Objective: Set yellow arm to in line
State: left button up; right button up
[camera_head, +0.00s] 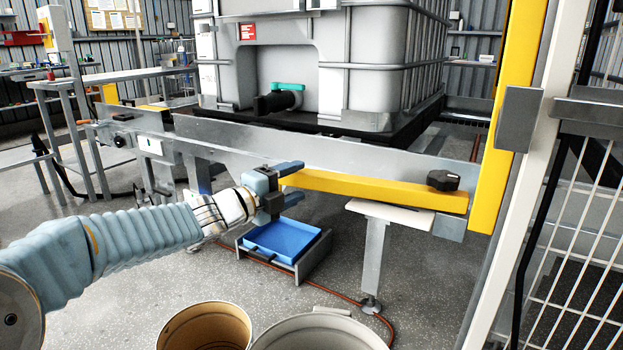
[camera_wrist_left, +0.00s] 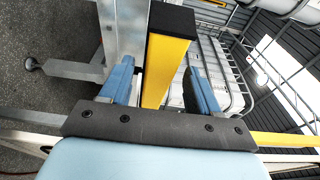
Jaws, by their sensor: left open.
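The yellow arm (camera_head: 370,188) is a long flat bar in the head view. It runs left from a black knob (camera_head: 443,180) at its right end, in front of the grey metal rail (camera_head: 340,157) and roughly along it. My left gripper (camera_head: 291,183) is at the arm's left end, with its blue fingers open on either side of it. In the left wrist view the yellow arm (camera_wrist_left: 166,72), with a black end face, stands between the open fingers (camera_wrist_left: 160,88). A gap shows at the right finger; contact on the left is unclear. My right gripper is not in view.
A yellow post (camera_head: 505,110) and a mesh fence (camera_head: 580,220) close off the right. A large grey caged tank (camera_head: 330,60) stands behind the rail. Below are a blue tray (camera_head: 283,238), a metal support leg (camera_head: 374,265) and two round bins (camera_head: 205,325).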

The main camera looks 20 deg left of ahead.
aim_at(310, 175)
pick_arm(q)
jog(key=x, duration=0.5)
jog(key=shift+w, duration=0.2)
